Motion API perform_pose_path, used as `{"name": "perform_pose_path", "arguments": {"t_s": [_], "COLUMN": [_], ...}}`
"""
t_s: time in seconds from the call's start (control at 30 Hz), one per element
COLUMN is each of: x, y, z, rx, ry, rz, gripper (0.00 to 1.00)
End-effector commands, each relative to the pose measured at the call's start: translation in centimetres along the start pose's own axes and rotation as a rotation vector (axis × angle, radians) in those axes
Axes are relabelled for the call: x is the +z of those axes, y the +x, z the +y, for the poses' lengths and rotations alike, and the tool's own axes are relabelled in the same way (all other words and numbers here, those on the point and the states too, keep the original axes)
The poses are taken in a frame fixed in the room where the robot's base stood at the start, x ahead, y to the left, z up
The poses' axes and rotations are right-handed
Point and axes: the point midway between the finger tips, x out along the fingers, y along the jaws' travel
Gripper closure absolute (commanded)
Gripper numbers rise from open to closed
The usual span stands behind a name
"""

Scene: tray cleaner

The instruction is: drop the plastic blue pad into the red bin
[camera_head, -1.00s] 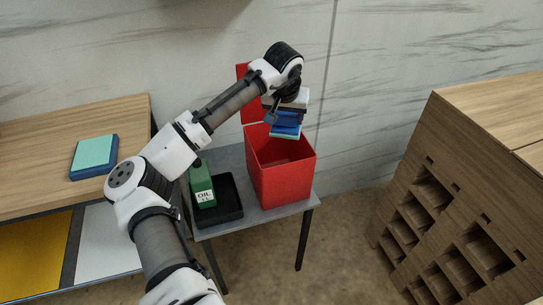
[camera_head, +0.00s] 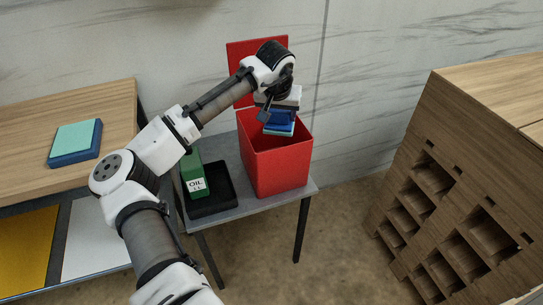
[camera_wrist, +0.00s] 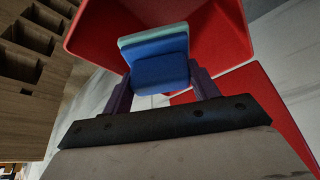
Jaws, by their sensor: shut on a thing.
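My gripper (camera_head: 279,108) is shut on a blue pad (camera_head: 280,124) with a light teal face, held above the open mouth of the red bin. The pad shows between the two fingers in the wrist view (camera_wrist: 160,66), with the bin's inside walls (camera_wrist: 221,34) behind it. The red bin (camera_head: 278,168) stands on a small grey table, its lid (camera_head: 243,58) raised at the back. My gripper and the pad hide part of the bin's far rim.
Another blue pad with a teal top (camera_head: 75,145) lies on the wooden counter (camera_head: 30,118) at left. A green oil container (camera_head: 193,175) stands in a black tray (camera_head: 222,198) beside the bin. A wooden cabinet with openings (camera_head: 440,190) stands at right.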

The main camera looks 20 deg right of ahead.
Motion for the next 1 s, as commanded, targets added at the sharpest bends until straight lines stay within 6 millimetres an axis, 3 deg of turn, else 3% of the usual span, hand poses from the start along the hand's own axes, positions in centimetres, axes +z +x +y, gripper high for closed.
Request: {"name": "perform_pose_path", "arguments": {"t_s": [0.1,0.13,0.33,0.67,0.77,1.0], "x": [0.0,0.0,0.0,-0.1,-0.1,-0.1], "y": [-0.1,-0.1,-0.1,-0.5,-1.6,-6.8], "z": [0.0,0.0,0.0,0.0,0.0,0.1], "rx": [0.000,0.000,0.000,0.000,0.001,0.001], "ry": [0.000,0.000,0.000,0.000,0.000,0.001], "rz": [0.001,0.000,0.000,0.001,0.002,0.004], "gripper": [0.62,0.39,0.15,0.15,0.15,0.15]}}
